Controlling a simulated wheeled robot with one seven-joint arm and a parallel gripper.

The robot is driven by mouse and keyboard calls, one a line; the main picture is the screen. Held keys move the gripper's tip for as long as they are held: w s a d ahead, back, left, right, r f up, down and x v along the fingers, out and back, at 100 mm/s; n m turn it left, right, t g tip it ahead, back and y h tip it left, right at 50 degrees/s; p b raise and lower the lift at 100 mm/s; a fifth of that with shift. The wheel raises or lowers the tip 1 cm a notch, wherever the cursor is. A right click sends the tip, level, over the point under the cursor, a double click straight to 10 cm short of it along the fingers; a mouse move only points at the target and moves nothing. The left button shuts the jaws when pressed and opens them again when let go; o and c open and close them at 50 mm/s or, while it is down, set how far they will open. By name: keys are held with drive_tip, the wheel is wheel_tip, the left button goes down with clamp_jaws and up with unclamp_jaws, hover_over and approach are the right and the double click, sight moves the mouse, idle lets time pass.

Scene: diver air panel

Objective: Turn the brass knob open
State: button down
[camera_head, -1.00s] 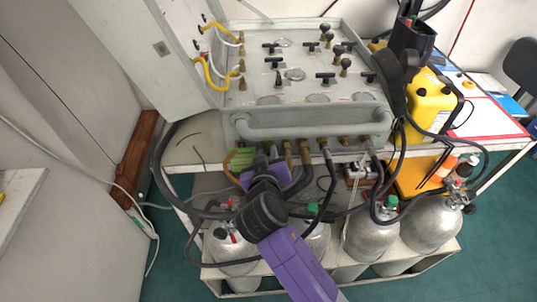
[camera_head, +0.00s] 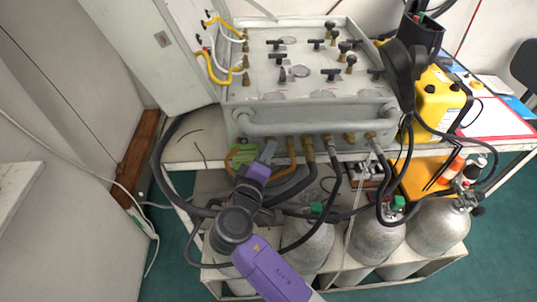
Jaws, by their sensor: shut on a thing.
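Several brass fittings (camera_head: 308,148) sit in a row to the right along the same edge, close beside the fingers.
Black hoses (camera_head: 333,180) hang from the fittings, close to my wrist. A grey bar handle (camera_head: 315,124) crosses the panel front above the gripper. Silver cylinders (camera_head: 378,238) stand on the shelf below. A yellow case (camera_head: 437,100) stands on the right.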

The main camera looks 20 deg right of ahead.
drive_tip(key=shift+f+n, duration=0.1)
drive_tip(key=shift+n, duration=0.4)
drive_tip(key=shift+h, duration=0.3)
drive_tip(key=c, duration=1.5)
unclamp_jaws()
drive_tip(key=shift+a, duration=0.1)
drive_tip(key=shift+b+v, duration=0.7)
drive_tip(key=shift+v, duration=3.15)
